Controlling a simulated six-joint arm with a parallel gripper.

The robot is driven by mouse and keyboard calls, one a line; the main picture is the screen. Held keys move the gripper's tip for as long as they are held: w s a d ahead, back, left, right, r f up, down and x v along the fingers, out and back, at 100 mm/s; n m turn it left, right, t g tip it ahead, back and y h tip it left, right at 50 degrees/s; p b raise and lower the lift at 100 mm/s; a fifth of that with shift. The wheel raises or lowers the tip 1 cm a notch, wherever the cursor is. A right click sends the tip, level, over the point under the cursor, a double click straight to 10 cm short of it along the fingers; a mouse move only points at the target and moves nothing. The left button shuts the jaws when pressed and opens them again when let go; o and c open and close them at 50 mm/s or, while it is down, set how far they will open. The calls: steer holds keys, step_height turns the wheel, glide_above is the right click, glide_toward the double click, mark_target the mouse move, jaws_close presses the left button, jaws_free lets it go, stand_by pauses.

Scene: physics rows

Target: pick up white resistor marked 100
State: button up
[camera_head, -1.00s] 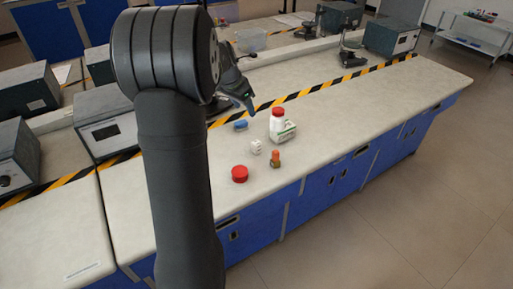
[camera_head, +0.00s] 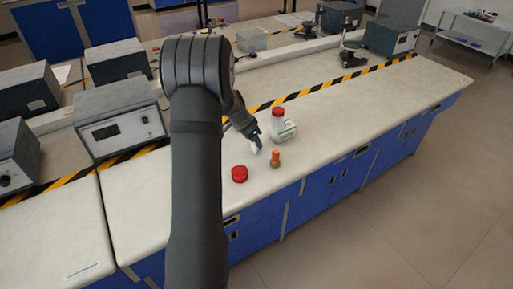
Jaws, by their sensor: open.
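The small white block (camera_head: 254,149) sits on the pale bench top, and I take it to be the resistor; its marking is too small to read. My gripper (camera_head: 257,142) is open, pointing down right over the white block and covering part of it. I cannot tell whether the fingers touch it or are around it.
A red round lid (camera_head: 239,174) lies in front of the block. An orange-brown bottle-like piece (camera_head: 275,159) stands to its right. A white bottle with a red cap (camera_head: 282,126) stands behind right. Grey instruments (camera_head: 120,122) stand at left. The bench (camera_head: 370,105) is clear farther right.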

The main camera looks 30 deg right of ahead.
steer(key=shift+x, duration=2.75)
steer(key=shift+w+d, duration=0.1)
steer(key=shift+d, duration=0.05)
steer(key=shift+r, duration=0.1)
steer(key=c, duration=1.1)
